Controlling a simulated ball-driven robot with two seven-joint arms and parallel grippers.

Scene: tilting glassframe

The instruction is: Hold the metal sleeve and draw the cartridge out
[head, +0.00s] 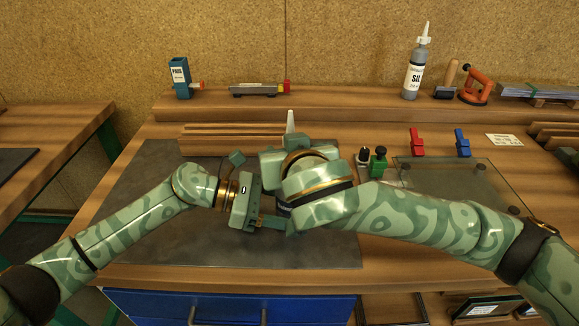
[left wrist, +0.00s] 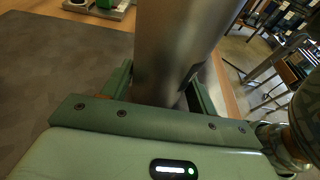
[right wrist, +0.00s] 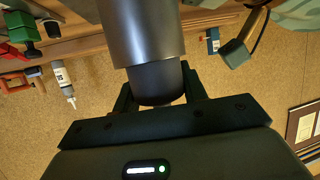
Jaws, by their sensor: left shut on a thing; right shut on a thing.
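The metal sleeve (left wrist: 172,45) is a silver-grey cylinder with a dark slot, standing between the fingers of my left gripper (left wrist: 162,90), which is shut on it. In the right wrist view, a grey tube, apparently the sleeve (right wrist: 140,30), has a narrower dark rounded end, apparently the cartridge (right wrist: 158,82). My right gripper (right wrist: 160,95) is shut on that dark end. In the head view my left gripper (head: 268,221) meets the bulky right wrist, which hides most of the sleeve and cartridge. I cannot tell how far the cartridge protrudes.
A dark mat (head: 140,215) covers the bench's left and middle. Behind stand a white nozzle tip (head: 290,122), a SIL bottle (head: 414,72) and a blue PADS box (head: 180,78). A glass plate (head: 460,185) with red (head: 416,142) and blue (head: 462,143) clamps lies at right.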

